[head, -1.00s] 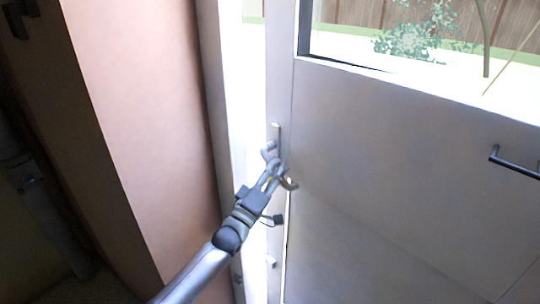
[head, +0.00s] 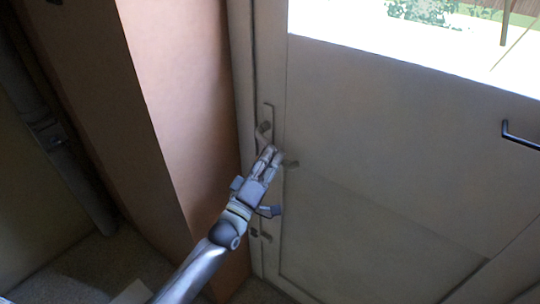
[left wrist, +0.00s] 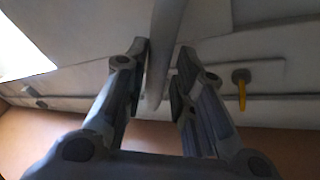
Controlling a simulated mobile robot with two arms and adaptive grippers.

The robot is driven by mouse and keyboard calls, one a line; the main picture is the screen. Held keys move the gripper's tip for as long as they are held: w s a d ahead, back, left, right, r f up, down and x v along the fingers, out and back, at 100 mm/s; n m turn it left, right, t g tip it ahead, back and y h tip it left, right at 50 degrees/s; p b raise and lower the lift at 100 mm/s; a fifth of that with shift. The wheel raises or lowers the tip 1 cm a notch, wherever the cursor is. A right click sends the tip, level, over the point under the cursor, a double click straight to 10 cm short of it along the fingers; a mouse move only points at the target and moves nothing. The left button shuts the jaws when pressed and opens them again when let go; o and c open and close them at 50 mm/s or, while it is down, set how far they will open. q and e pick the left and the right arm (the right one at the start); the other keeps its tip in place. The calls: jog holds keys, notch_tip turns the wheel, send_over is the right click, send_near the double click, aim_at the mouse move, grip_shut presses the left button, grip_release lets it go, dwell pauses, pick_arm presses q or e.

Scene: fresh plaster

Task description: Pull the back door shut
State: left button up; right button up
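The back door (head: 385,150) is a grey panel with a window at its top. In the head view its left edge lies against the frame (head: 240,90), with no bright gap between them. A lever handle with an upright plate (head: 268,115) is near that edge. My left gripper (head: 270,152) is at the handle and partly hides it. In the left wrist view, the handle bar (left wrist: 160,60) runs between the two fingers of the gripper (left wrist: 165,60). The fingers stand apart, with a gap on the bar's right side. My right gripper is out of view.
A dark bar handle (head: 520,137) is on the door's right part. A pinkish wall (head: 180,90) stands close to the left of the frame. A pipe (head: 75,165) runs down at the far left. A small yellow piece (left wrist: 242,95) shows beside the right finger.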

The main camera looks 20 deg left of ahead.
pick_arm(q)
jog(key=shift+o, duration=1)
jog(key=shift+s+r, duration=0.15)
jog(key=shift+s, duration=0.1)
jog(key=shift+w+a, duration=0.1)
jog(key=shift+w, duration=0.1)
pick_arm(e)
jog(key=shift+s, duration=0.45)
pick_arm(q)
jog(key=shift+s, duration=0.1)
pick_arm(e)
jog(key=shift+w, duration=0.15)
pick_arm(q)
jog(key=v, duration=1.1)
jog(key=shift+s, duration=0.4)
